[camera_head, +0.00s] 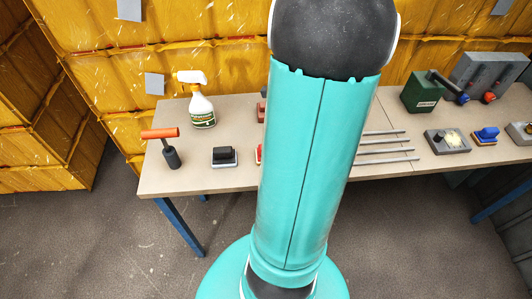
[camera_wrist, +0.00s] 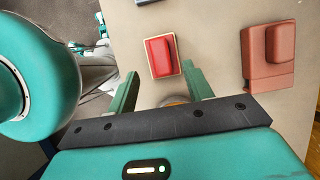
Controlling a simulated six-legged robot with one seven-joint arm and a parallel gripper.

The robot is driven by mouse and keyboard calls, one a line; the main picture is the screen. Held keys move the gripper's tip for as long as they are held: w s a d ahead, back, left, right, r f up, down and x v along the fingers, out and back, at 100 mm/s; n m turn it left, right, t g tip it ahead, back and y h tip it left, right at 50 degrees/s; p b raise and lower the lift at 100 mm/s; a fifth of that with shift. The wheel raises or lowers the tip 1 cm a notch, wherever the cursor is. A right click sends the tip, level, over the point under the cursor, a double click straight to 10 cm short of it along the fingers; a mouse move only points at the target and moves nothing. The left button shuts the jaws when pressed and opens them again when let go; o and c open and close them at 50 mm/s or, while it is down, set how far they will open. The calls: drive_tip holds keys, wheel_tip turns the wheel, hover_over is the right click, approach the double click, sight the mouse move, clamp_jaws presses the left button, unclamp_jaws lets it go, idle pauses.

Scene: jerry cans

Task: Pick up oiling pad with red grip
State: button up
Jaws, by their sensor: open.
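The oiling pad with the red grip (camera_wrist: 163,56) lies on the table in the wrist view, a red block on a thin cream base. In the head view only a red sliver of it (camera_head: 258,154) shows at the left edge of my arm. My gripper (camera_wrist: 160,70) is open, with its two green fingers pointing toward the pad and nothing held. In the wrist view the pad appears just beyond and between the fingertips; the height gap cannot be told. My gripper is out of sight in the head view.
A reddish-brown block (camera_wrist: 268,55) lies right of the pad. A round orange-brown thing (camera_wrist: 175,100) is partly hidden by my gripper. On the table (camera_head: 215,180) are a black-topped pad (camera_head: 224,156), spray bottle (camera_head: 201,105), orange-handled tool (camera_head: 168,147), metal rods (camera_head: 385,151) and a green box (camera_head: 424,94).

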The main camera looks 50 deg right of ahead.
drive_tip(key=x, duration=0.7)
clamp_jaws()
idle(0.3)
drive_tip(key=shift+d+r, duration=0.1)
drive_tip(key=shift+r, duration=0.5)
drive_tip(key=s+a+r, duration=0.2)
drive_tip(key=s+r, duration=0.3)
drive_tip(key=s, duration=0.1)
drive_tip(key=s+a+r, duration=0.2)
drive_tip(key=s+r, duration=0.4)
drive_tip(key=s, duration=0.1)
drive_tip(key=shift+a+r, duration=0.3)
drive_tip(key=shift+r, duration=0.05)
drive_tip(key=shift+s, duration=0.1)
